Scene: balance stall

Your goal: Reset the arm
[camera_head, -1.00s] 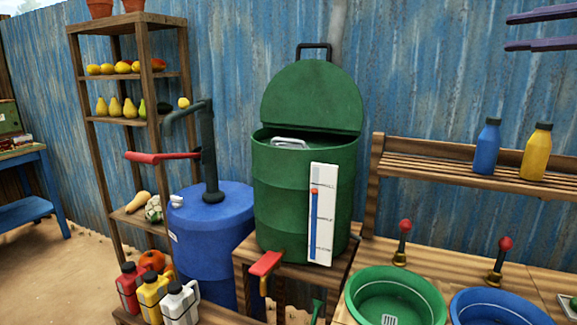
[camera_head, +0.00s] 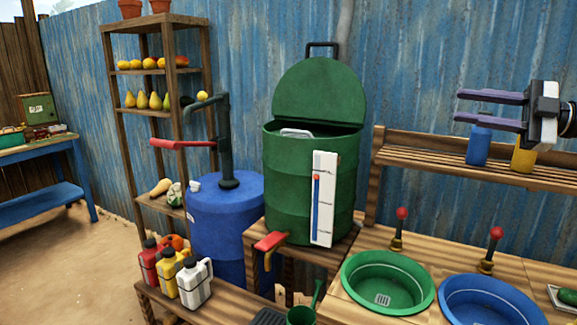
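My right gripper (camera_head: 490,106) is at the upper right, with its two purple fingers pointing left and spread apart. Nothing is between the fingers. It hangs in front of the shelf with the blue bottle (camera_head: 479,146) and the yellow bottle (camera_head: 523,155), and hides their upper parts. My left gripper and arm are not in this view.
A green barrel (camera_head: 285,190) with a raised lid and a level gauge (camera_head: 323,200) stands in the middle. A blue drum (camera_head: 225,215) with a pump stands left of it. A green basin (camera_head: 388,282) and a blue basin (camera_head: 490,300) are at the lower right.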

